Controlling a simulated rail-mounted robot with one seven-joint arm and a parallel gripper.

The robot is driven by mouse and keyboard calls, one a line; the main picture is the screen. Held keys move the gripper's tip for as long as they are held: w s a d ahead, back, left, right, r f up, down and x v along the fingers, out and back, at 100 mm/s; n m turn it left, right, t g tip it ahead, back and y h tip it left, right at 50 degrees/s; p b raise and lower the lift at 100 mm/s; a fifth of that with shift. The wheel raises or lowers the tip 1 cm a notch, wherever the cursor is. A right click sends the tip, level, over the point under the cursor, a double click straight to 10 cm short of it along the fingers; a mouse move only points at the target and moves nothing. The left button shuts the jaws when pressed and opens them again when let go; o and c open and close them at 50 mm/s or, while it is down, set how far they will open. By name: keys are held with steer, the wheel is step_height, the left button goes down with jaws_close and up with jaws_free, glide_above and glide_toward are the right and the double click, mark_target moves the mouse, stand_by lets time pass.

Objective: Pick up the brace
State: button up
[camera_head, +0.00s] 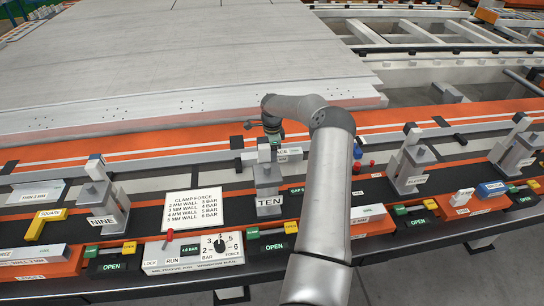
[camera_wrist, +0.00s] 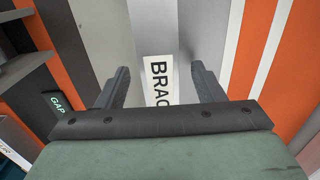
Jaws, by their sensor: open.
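The brace (camera_head: 290,153) is a light grey piece with a white label, lying on the dark strip behind the clamp post marked TEN (camera_head: 268,182). In the head view my arm and gripper hide part of it, and only the end of its lettering shows. In the wrist view the label of the brace (camera_wrist: 158,72), reading "BRAC", lies between my two fingers. My gripper (camera_wrist: 161,78) is open, with a finger on either side of the label. In the head view my gripper (camera_head: 272,136) is small and mostly hidden by the wrist. I cannot tell its height above the brace.
Clamp post NINE (camera_head: 102,205) stands to the left and another post (camera_head: 410,165) to the right. A clamp force sign (camera_head: 194,208) lies in front. A large pale panel (camera_head: 180,60) fills the back. A GAP display (camera_wrist: 57,103) is near my gripper.

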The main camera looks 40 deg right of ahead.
steer(key=shift+c, duration=0.3)
steer(key=shift+r, duration=0.1)
steer(key=c, duration=1.2)
